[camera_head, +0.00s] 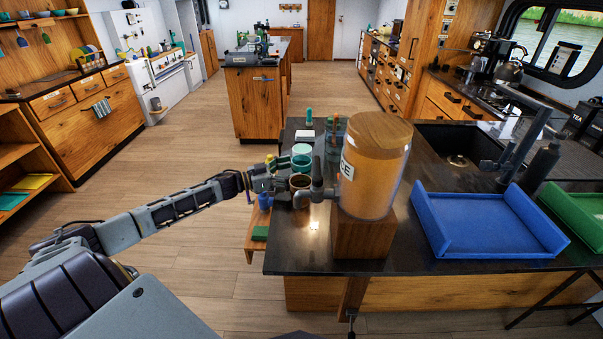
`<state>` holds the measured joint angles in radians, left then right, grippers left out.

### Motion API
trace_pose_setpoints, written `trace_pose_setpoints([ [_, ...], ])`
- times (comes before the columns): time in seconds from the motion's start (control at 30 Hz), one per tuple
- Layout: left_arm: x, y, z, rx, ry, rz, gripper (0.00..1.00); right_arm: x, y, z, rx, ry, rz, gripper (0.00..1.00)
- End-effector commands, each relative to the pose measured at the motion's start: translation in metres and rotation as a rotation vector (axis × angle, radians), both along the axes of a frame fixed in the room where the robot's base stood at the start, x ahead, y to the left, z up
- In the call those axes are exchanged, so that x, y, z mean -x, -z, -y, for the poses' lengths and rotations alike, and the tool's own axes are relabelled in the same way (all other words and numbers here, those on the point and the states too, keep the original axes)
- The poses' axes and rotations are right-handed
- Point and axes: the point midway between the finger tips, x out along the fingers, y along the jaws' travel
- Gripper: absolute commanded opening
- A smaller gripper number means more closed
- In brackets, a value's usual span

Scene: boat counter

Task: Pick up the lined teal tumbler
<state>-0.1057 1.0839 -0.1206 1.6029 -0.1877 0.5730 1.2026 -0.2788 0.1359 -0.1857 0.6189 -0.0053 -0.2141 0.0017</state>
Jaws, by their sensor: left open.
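A teal tumbler (301,162) stands near the left edge of the dark counter, left of the big dispenser. Another teal cup (302,150) is just behind it; the lines are too small to make out on either. A brown cup (299,182) stands in front of them. My left gripper (284,184) reaches in from the left at the counter's left edge, open, close beside the brown cup and just short of the teal tumbler. Its fingers partly overlap the cups, so contact cannot be told. My right gripper is out of view.
The dispenser (376,170), with wooden lid and spigot, stands on a wooden block (362,235) right of the cups. A glass of utensils (333,140) is behind. A blue tray (480,255) and green tray (580,210) lie right.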

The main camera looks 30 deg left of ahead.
Motion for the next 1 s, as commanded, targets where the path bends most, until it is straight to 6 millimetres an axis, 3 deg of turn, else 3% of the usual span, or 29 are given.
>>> trace_pose_setpoints([
  [0.63, -0.028, 0.001, 0.019, 0.000, -0.001, 0.002, 0.85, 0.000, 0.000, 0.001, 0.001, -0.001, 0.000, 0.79],
  [1.0, -0.032, 0.002, 0.023, 0.000, -0.001, 0.000, 0.85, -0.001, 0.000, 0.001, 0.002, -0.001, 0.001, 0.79],
])
